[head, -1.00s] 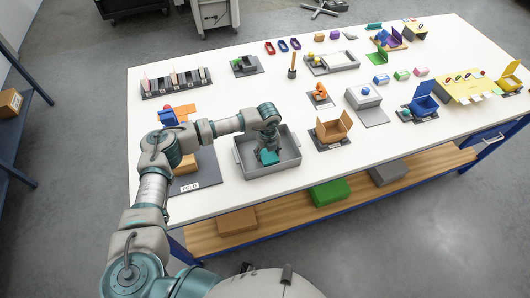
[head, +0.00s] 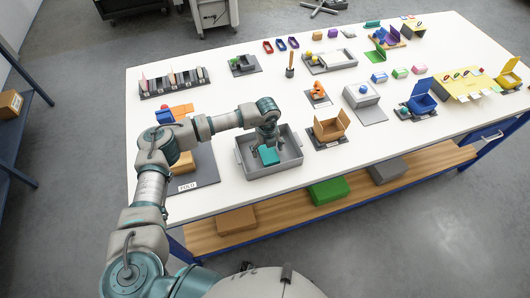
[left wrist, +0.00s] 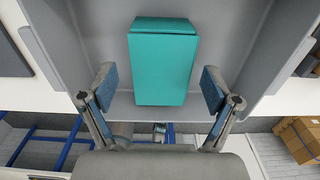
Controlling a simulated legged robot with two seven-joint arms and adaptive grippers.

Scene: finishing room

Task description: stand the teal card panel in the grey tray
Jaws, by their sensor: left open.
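The teal card panel (head: 268,155) is inside the grey tray (head: 298,158), near its middle. In the left wrist view the panel (left wrist: 162,65) shows a broad face with a narrow strip bent along its far edge. I cannot tell whether it stands, leans or lies. My left gripper (head: 268,142) is over the tray, just above the panel. In the left wrist view its two fingers (left wrist: 158,88) are spread wide, one to each side of the panel's near end, with gaps between them and the panel. My right gripper is not in view.
A dark mat with a FOLD label (head: 188,186) lies left of the tray. An open cardboard box (head: 330,128) stands close to its right. A light grey box (head: 362,95) and a slotted rack (head: 175,82) stand farther back. White table surface is free behind the tray.

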